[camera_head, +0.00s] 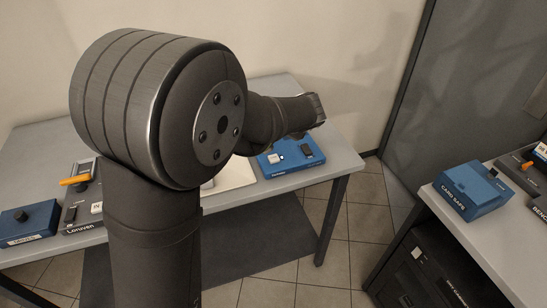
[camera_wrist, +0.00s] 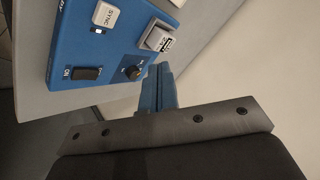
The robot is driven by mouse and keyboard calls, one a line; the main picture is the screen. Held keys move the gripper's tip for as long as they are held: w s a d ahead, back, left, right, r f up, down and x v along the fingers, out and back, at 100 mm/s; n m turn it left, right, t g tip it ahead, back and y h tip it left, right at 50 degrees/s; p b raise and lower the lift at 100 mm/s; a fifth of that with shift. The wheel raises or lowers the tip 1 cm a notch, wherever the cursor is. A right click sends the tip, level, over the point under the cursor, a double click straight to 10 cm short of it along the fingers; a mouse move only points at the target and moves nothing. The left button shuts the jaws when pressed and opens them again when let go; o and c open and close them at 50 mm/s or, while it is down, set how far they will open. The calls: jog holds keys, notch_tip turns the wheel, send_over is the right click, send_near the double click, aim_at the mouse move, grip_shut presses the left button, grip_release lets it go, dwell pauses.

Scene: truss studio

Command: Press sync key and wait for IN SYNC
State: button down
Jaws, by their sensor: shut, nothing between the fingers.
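The blue sync box (camera_head: 291,163) sits on the grey table below my arm's end in the head view. In the wrist view the blue box (camera_wrist: 70,40) fills the upper left. Its white sync key (camera_wrist: 105,14), marked SYNC, is near the top edge, with a small white light (camera_wrist: 98,30) beside it. The fingertips do not show in the head view.
The box also has a black rocker switch (camera_wrist: 88,73) marked ON and a black knob (camera_wrist: 132,70), close to my fingers. Left on the table are a grey Loruven device (camera_head: 80,205) and a blue box (camera_head: 28,224). A CARD SAFE box (camera_head: 472,188) is on the right table.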

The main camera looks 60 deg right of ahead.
aim_at(275, 160)
jog(key=shift+f, duration=0.15)
jog(key=shift+f, duration=4.25)
jog(key=shift+f, duration=0.15)
jog(key=shift+f, duration=0.3)
jog(key=shift+f, duration=0.45)
jog(key=shift+r, duration=0.9)
jog(key=shift+r, duration=0.1)
jog(key=shift+r, duration=2.4)
